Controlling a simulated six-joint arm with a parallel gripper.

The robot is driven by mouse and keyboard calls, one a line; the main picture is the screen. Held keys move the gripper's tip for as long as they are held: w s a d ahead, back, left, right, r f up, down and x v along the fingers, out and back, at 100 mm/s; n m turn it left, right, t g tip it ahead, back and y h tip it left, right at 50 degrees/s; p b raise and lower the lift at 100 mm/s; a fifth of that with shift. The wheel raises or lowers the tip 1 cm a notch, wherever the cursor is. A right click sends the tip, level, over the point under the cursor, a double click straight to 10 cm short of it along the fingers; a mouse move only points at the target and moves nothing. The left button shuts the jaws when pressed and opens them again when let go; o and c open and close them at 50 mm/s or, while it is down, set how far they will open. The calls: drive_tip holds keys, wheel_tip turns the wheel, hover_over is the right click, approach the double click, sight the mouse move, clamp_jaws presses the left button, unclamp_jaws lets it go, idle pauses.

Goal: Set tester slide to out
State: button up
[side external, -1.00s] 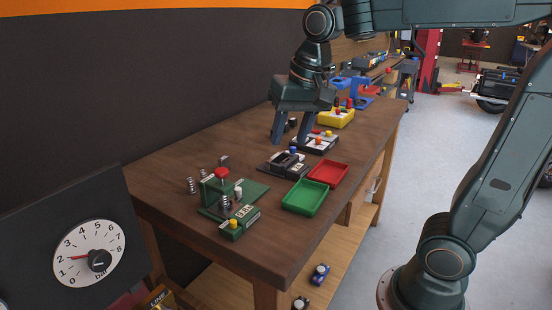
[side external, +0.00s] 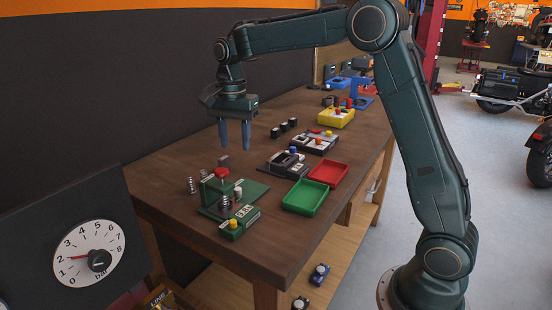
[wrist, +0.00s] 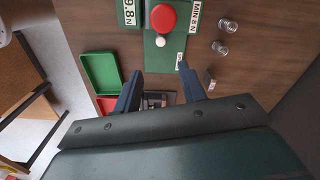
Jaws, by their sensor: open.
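A green spring tester (side external: 252,188) stands at the near end of the bench, with a red round cap (side external: 221,173), a small white knob (side external: 238,192) and a coil spring. In the wrist view its green plate (wrist: 154,58), red cap (wrist: 163,17) and white knob (wrist: 160,42) show at the top. A green block with a yellow button (side external: 233,223) sits at its front. I cannot tell which part is the slide or how it is set. My gripper (side external: 234,148) is open and empty, pointing down above the bench behind the tester; its fingers also show in the wrist view (wrist: 158,74).
A black device with a blue button (side external: 284,166) stands right of the tester, beside a green tray (side external: 304,210) and a red tray (side external: 328,184). Loose springs (side external: 192,186) stand left of the tester. Further back are several black cylinders and a yellow box (side external: 337,122).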

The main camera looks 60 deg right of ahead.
sight(238, 188)
drive_tip(key=shift+w+f, duration=0.15)
drive_tip(key=shift+f, duration=0.1)
wheel_tip(238, 188, down, 14)
drive_tip(key=shift+r, duration=0.2)
idle(0.6)
clamp_jaws()
